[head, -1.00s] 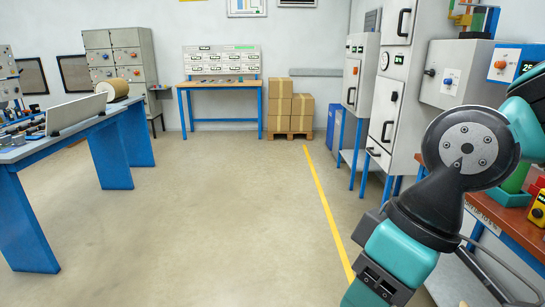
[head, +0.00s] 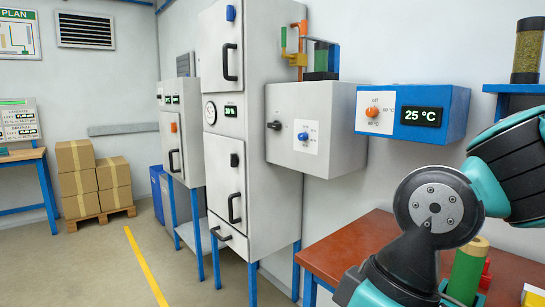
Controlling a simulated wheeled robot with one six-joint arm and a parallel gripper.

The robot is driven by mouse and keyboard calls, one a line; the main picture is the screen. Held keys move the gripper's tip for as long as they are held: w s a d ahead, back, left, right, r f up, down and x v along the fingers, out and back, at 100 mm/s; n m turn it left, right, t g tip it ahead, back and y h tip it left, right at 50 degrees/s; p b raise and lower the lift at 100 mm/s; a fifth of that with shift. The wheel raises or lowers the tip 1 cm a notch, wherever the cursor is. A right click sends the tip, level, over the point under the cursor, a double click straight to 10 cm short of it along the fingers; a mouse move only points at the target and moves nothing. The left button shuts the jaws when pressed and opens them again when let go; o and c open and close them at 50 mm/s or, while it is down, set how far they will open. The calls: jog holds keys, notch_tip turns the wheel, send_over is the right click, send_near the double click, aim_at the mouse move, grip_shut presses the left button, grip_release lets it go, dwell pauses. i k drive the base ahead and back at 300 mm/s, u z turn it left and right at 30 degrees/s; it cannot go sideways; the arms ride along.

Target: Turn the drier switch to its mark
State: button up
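A blue control box (head: 432,113) on the back wall reads 25 °C. An orange rotary knob (head: 372,111) with small marks around it, one reading OFF, sits on its white panel. A grey box (head: 342,135) to its left carries a blue knob (head: 303,136) with a small printed scale and a black handle. No label naming the drier is legible, so I cannot tell for certain which knob is the drier switch. My arm fills the lower right, in front of the bench and below the blue box. My gripper is outside the picture.
A red-brown bench (head: 350,252) stands under the boxes, with a green cylinder (head: 466,275) and a yellow block (head: 534,297) on it. A tall grey cabinet (head: 264,190) stands left of it. Cartons (head: 76,168) sit on a pallet. The floor by the yellow line is clear.

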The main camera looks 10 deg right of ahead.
aim_at(276, 125)
jog(key=z, duration=0.1)
jog(key=i, duration=0.2)
jog(key=u, duration=1.1)
jog(key=i, duration=3.75)
jog(key=z, duration=3.65)
